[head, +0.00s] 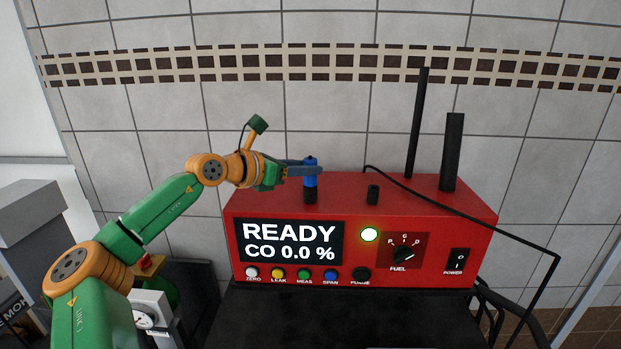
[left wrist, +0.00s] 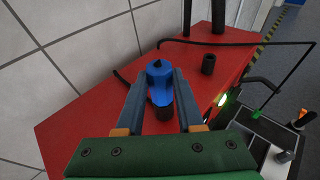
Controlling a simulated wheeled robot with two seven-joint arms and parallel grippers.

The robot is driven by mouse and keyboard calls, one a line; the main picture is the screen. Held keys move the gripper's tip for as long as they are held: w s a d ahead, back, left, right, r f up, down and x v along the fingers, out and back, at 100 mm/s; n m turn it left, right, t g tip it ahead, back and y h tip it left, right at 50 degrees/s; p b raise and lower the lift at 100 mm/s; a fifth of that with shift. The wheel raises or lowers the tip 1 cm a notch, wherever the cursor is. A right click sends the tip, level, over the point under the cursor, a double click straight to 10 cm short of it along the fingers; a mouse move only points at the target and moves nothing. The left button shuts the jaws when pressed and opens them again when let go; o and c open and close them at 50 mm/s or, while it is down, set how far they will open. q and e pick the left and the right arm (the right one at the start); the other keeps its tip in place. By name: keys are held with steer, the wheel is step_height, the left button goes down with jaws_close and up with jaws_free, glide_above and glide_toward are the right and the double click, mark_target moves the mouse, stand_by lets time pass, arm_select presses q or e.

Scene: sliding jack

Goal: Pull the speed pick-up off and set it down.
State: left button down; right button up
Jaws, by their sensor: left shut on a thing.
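The blue speed pick-up (head: 311,180) is upright on the top left of the red gas analyser (head: 270,200). It shows a black tip above and a short black stub (head: 310,197) right below it. I cannot tell whether it is fully seated on that stub. My left gripper (head: 305,170) reaches in from the left and is shut on the blue pick-up. In the left wrist view the pick-up (left wrist: 157,76) is between the two grey-blue fingers, with the black stub (left wrist: 164,113) under it. My right gripper is not in view.
A second black stub (head: 373,195) stands bare on the analyser top. Two tall black rods (head: 417,125) rise behind it at the right. A black cable (head: 470,215) runs across to the right. The tiled wall is close behind. The analyser's front shows READY and CO 0.0 %.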

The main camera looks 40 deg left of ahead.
arm_select(q)
steer(key=shift+r, duration=0.55)
steer(key=shift+r, duration=2.3)
